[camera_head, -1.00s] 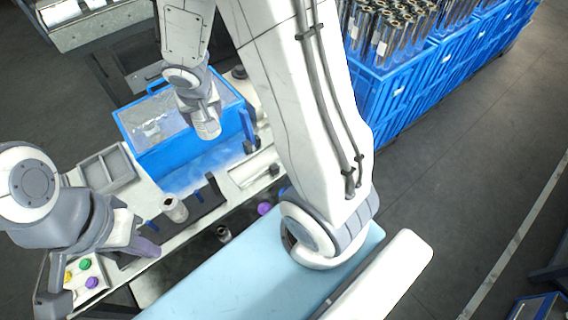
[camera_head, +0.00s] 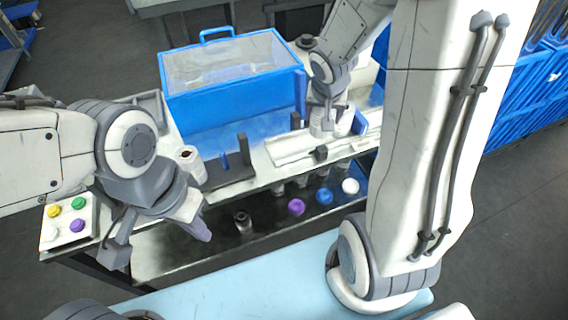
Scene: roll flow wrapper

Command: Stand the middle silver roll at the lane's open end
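A pale silver roll (camera_head: 189,164) stands upright at the bench's left, beside a dark fixture with posts (camera_head: 228,172). More rolls (camera_head: 279,188) show partly under the bench edge; I cannot tell which is the middle one. My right gripper (camera_head: 329,122) is over the right part of a white channel (camera_head: 290,150). Something pale shows between its fingers; I cannot tell whether it is gripped.
A blue box with a clear lid (camera_head: 235,95) stands behind the channel. Purple (camera_head: 296,207), blue (camera_head: 324,196) and white (camera_head: 350,186) round pieces sit on the lower shelf. A button panel (camera_head: 68,220) is at left. Blue crates (camera_head: 520,110) stand at right.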

